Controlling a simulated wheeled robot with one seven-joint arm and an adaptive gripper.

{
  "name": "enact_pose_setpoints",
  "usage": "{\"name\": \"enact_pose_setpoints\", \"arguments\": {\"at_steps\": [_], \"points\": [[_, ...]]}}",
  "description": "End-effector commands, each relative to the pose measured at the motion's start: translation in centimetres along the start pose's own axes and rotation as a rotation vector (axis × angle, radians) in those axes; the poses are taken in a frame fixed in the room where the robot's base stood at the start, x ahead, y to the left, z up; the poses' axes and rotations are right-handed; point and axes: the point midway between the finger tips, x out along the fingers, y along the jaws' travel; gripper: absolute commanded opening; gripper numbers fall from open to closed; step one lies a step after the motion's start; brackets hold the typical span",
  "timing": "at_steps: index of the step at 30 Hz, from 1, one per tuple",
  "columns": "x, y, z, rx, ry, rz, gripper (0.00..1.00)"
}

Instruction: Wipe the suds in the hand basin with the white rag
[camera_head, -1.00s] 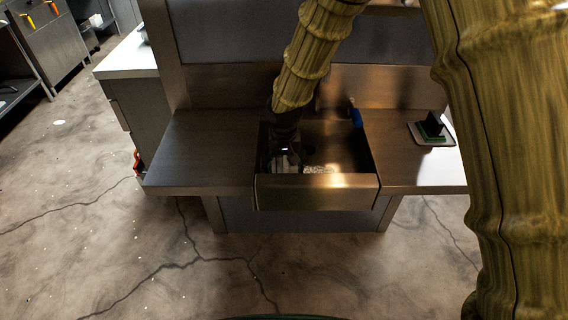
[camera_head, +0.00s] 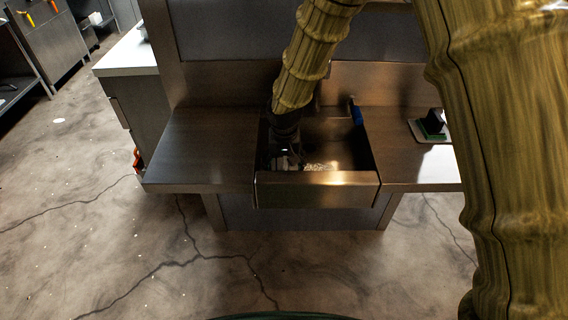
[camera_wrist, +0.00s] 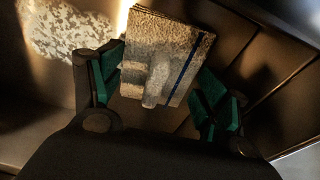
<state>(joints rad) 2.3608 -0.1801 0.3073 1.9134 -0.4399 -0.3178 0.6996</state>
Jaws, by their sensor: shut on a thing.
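The hand basin (camera_head: 318,192) is a steel sink set between two counters. A pale patch of foamy suds (camera_head: 321,167) lies on its floor near the front. The suds (camera_wrist: 68,35) also show at the upper left in the wrist view, beside the rag and apart from it in the picture. The white rag (camera_wrist: 178,42) is a folded, speckled cloth with a dark blue stripe. My gripper (camera_wrist: 160,86) is shut on the rag, its green-padded fingers on either side. In the head view my gripper (camera_head: 286,158) is inside the basin's left part, left of the suds. Contact with the floor is unclear.
A dark and green block stands on a pale tray (camera_head: 416,131) on the right counter. The left counter (camera_head: 210,145) is clear. The basin walls closely surround my gripper.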

Motion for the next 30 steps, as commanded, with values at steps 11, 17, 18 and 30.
{"name": "enact_pose_setpoints", "arguments": {"at_steps": [11,17,18,30], "points": [[0.04,0.00,0.00,0.000,0.000,0.000,0.84],[0.01,0.00,0.00,0.000,0.000,0.000,0.84],[-0.02,0.00,-0.01,0.000,0.000,0.000,0.84],[-0.45,0.00,-0.07,0.000,0.000,0.000,0.84]]}}
